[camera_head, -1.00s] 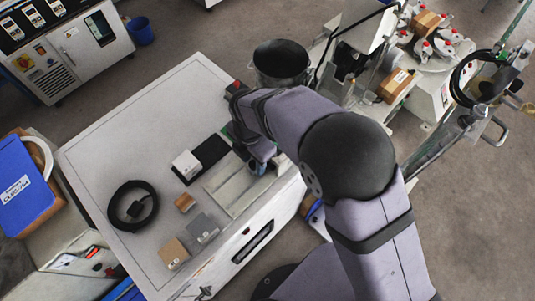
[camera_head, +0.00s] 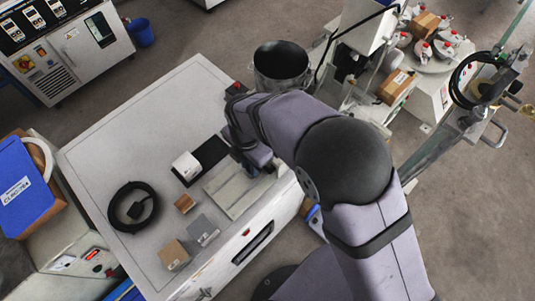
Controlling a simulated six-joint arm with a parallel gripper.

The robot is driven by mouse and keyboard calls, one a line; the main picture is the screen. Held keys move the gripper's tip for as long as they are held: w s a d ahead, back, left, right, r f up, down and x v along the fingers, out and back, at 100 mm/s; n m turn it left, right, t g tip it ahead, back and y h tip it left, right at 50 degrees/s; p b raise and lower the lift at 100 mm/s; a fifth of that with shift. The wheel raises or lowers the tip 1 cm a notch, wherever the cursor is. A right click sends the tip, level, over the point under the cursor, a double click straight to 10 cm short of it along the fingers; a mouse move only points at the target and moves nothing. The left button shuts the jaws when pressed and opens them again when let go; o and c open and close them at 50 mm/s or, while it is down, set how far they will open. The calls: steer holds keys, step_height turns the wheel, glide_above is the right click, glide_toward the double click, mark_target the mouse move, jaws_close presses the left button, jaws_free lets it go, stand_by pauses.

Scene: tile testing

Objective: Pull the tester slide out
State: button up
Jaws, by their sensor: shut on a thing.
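The tester slide (camera_head: 229,197) looks like a pale grey, flat plate with a long raised strip, set in the top of the white cabinet near its front right edge. My gripper (camera_head: 262,169) is at the slide's far right end, low over it. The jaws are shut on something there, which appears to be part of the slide. My wrist and forearm hide the fingertips and the exact contact.
A black pad with a white block (camera_head: 186,165) lies just behind and left of the slide. A grey block (camera_head: 203,229), two brown blocks and a black cable coil (camera_head: 132,206) lie to the left. A dark bucket (camera_head: 281,64) stands behind my arm.

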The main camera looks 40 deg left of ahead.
steer(key=shift+s, duration=2.35)
steer(key=shift+p, duration=0.3)
steer(key=shift+s+p, duration=0.4)
steer(key=shift+s, duration=2.65)
steer(key=o, duration=0.9)
steer(key=shift+r, duration=0.1)
step_height(320, 180, up, 6)
steer(key=p, duration=0.5)
